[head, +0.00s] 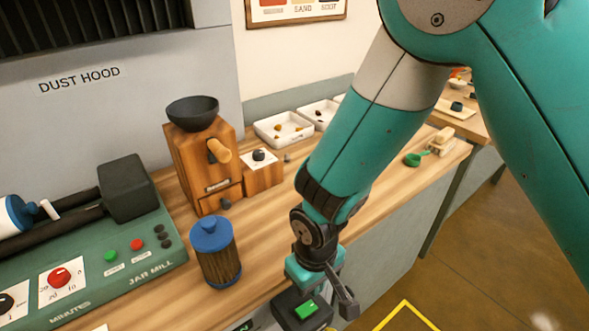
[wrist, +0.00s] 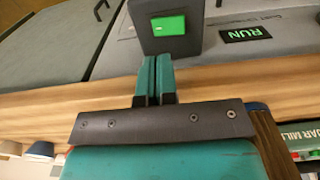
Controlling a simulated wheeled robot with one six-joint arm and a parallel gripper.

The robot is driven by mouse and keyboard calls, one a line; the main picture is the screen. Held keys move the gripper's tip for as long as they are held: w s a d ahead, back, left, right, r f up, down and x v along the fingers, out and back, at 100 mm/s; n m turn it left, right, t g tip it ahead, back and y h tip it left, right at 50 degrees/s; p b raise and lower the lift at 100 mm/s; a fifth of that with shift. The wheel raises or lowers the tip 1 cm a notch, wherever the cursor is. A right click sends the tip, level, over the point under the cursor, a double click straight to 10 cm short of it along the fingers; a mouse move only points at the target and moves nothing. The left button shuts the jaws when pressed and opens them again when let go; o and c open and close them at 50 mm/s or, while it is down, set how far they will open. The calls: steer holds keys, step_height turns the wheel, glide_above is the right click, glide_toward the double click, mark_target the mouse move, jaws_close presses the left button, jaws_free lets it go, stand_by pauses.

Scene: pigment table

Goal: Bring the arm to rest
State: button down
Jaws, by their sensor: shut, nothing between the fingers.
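My arm reaches down from the upper right in the head view, with its wrist and teal gripper body at the front edge of the wooden bench (head: 380,185). My gripper (wrist: 154,62) shows in the wrist view with its two teal fingers together and nothing between them. The fingertips are beside a dark box with a green button (wrist: 168,26). The green button also shows just below the wrist in the head view (head: 306,309). I cannot tell whether the fingers touch the box. The fingertips are not clear in the head view.
A blue-lidded jar (head: 215,250) stands left of my wrist. The jar mill (head: 130,255) is further left, and a wooden grinder with a dark bowl (head: 192,112) stands behind. White trays (head: 283,128) lie at the back. A lit RUN sign (wrist: 246,35) is near the button.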

steer(key=s+d+r+y, duration=0.15)
steer(key=d+r, duration=0.25)
steer(key=r, duration=1)
steer(key=s+d+r+y, duration=0.2)
steer(key=s+d+r, duration=0.3)
steer(key=s+r, duration=0.3)
step_height(320, 180, up, 3)
steer(key=shift+s+d+r+y, duration=0.1)
steer(key=shift+s+d+y, duration=0.25)
steer(key=shift+s, duration=0.05)
